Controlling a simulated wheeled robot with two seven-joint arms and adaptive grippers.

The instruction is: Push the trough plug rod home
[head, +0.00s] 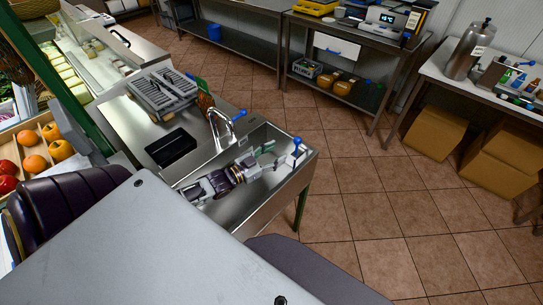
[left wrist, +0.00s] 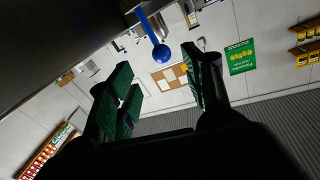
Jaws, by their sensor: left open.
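The trough (head: 295,180) is a steel basin at the end of the counter in the head view. A blue ball knob (head: 297,141), which looks like the top of the plug rod, stands at its right end. My left gripper (head: 275,156) is over the trough, just left of the knob, with its green-padded fingers apart. In the left wrist view the blue knob (left wrist: 161,53) shows between the open fingers (left wrist: 160,72), near their tips; I cannot tell whether they touch it. The rod's lower part and the drain are hidden. My right gripper is not in view.
A tap (head: 222,120) with a blue lever (head: 239,115) stands behind the trough. A black tray (head: 172,148) and a grey slatted rack (head: 163,92) are on the counter to the left. The tiled floor (head: 370,200) to the right is clear.

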